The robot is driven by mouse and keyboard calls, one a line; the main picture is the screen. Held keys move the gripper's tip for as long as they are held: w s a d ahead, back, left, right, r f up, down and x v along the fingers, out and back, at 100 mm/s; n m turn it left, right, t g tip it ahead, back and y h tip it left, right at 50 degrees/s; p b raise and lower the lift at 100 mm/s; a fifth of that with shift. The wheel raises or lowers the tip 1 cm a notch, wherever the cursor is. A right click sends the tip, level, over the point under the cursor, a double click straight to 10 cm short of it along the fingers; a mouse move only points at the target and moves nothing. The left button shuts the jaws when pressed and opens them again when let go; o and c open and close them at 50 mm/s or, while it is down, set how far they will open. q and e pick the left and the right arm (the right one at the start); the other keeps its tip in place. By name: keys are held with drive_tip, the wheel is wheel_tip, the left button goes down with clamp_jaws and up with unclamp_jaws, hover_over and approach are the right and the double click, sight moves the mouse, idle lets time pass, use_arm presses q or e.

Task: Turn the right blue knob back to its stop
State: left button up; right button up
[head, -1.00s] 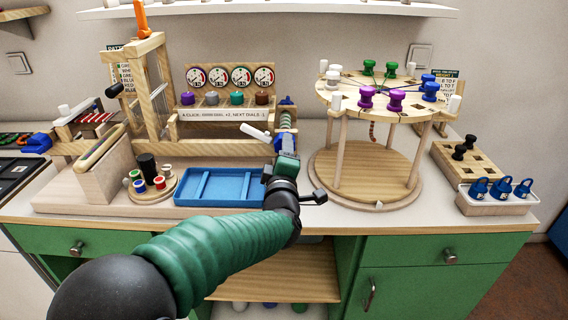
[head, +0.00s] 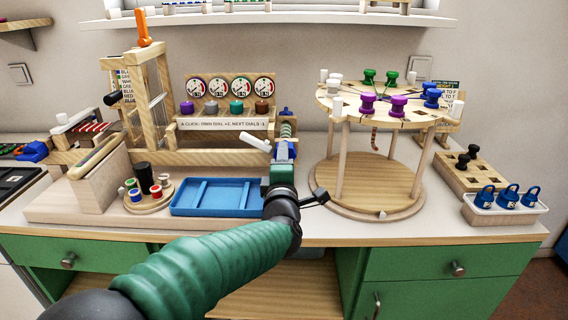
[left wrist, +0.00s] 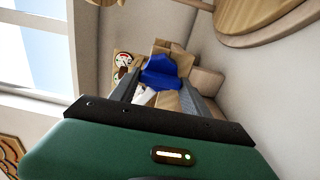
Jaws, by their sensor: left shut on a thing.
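A white piece (left wrist: 146,97) shows just below the knob there. My right gripper is not in view.
Four dials stand above coloured knobs on a panel (head: 224,123) left of my gripper. A blue tray (head: 215,210) lies in front. A round wooden stand (head: 367,187) with spools is close on the right. A white bin (head: 503,211) holds blue padlocks.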

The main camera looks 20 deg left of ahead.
use_arm(q)
drive_tip(key=o, duration=1)
drive_tip(key=shift+f, duration=0.4)
drive_tip(key=shift+c, duration=0.2)
drive_tip(key=o, duration=0.4)
drive_tip(key=shift+r, duration=0.1)
drive_tip(key=shift+a+r, duration=0.1)
drive_tip(key=p+v, duration=0.3)
drive_tip(key=v, duration=1.4)
